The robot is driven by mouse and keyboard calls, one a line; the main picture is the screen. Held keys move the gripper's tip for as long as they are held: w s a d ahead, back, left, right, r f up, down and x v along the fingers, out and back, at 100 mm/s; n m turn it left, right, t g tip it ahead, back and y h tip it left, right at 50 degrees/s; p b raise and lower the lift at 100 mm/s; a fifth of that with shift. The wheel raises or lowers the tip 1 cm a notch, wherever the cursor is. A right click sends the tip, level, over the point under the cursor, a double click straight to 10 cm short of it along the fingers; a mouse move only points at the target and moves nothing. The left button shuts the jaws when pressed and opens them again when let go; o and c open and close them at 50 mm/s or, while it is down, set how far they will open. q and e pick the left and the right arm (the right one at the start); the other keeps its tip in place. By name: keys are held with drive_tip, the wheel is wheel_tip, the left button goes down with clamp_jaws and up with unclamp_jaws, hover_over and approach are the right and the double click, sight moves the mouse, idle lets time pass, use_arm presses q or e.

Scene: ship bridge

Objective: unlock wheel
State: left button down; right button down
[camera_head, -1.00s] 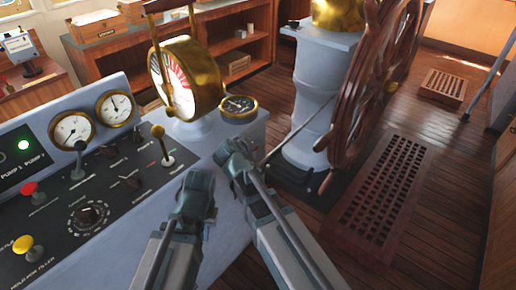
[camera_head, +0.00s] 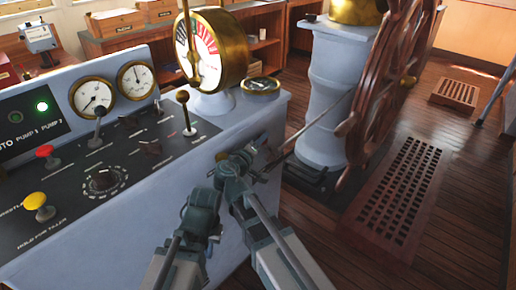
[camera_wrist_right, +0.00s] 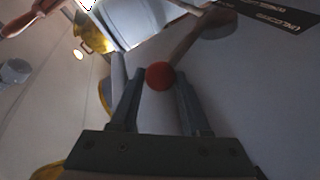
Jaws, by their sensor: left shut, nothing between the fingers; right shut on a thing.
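The brown wooden ship's wheel (camera_head: 376,85) stands upright beside the grey pedestal (camera_head: 328,100). A thin lever (camera_head: 318,127) runs from near the wheel down and left toward my right gripper (camera_head: 264,156). In the right wrist view, a red ball knob (camera_wrist_right: 160,75) at the lever's end sits between the fingers of that gripper, which is shut on it. The lever shaft (camera_wrist_right: 187,42) leads up and right to a rounded grey-brown part. My left gripper (camera_head: 204,212) is shut and empty in front of the console, beside my right arm; its fingertips are hard to make out.
The grey console (camera_head: 150,225) with gauges, knobs and levers fills the left. A brass telegraph (camera_head: 212,50) stands on it. A floor grating (camera_head: 400,190) lies right of the wheel. Shelves line the back. Open floor lies between console and pedestal.

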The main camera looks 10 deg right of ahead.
drive_tip(key=shift+s+f, duration=0.1)
drive_tip(key=shift+f, duration=0.1)
drive_tip(key=shift+a, duration=0.1)
drive_tip(key=c, duration=0.7)
unclamp_jaws()
